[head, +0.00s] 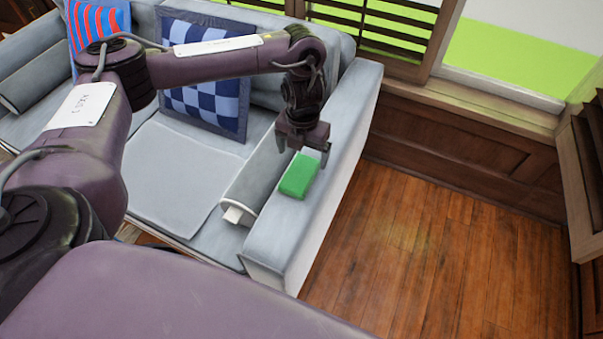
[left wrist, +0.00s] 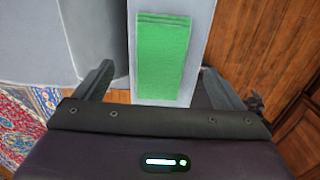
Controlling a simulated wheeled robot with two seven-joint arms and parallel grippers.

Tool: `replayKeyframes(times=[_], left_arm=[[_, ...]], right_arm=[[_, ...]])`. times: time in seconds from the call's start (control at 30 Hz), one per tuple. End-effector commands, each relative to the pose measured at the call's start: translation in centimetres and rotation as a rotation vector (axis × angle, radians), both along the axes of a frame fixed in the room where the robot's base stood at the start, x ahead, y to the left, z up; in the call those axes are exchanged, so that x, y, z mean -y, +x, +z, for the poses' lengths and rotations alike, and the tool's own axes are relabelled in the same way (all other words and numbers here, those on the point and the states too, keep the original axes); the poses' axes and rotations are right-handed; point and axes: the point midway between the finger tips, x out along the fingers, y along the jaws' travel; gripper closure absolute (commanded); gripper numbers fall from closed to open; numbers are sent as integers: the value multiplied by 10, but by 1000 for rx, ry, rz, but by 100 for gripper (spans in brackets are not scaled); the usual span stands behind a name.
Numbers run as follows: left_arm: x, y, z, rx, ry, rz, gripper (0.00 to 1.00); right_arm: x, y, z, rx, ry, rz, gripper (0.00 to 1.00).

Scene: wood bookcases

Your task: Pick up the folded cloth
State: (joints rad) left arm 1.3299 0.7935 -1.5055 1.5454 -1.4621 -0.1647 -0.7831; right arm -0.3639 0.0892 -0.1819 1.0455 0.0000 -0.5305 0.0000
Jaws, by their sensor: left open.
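The folded cloth (head: 299,176) is a green, flat rectangle with layered edges. It lies on top of the sofa's right armrest (head: 279,222). My left gripper (head: 303,148) is just above and behind the cloth's far end in the head view. In the left wrist view the cloth (left wrist: 163,58) lies ahead of the gripper, and the open fingers (left wrist: 155,85) are spread wider than the cloth, one toward each side. Nothing is held. Whether the fingers are at the cloth's height is unclear. My right gripper is not in view.
A grey sofa (head: 165,165) with a checked blue cushion (head: 208,75) and a striped cushion (head: 88,22) lies left of the armrest. A grey bolster (head: 252,178) lies against the armrest. Bare wooden floor (head: 420,235) is on the right, below a window ledge (head: 470,95).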

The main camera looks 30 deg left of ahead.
Motion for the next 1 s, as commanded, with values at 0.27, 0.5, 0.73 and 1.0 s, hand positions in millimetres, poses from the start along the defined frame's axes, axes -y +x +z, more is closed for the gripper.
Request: replayKeyframes(times=[0.27,0.5,0.73,1.0], left_arm=[[1,-1,-43,-1,-3,0,9],[1,-1,-55,2,-3,0,9],[1,0,-55,3,-2,0,13],[1,0,-55,3,-2,0,48]], right_arm=[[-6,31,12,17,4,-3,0],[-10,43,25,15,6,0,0],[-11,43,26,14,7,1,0],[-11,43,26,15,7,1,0]])
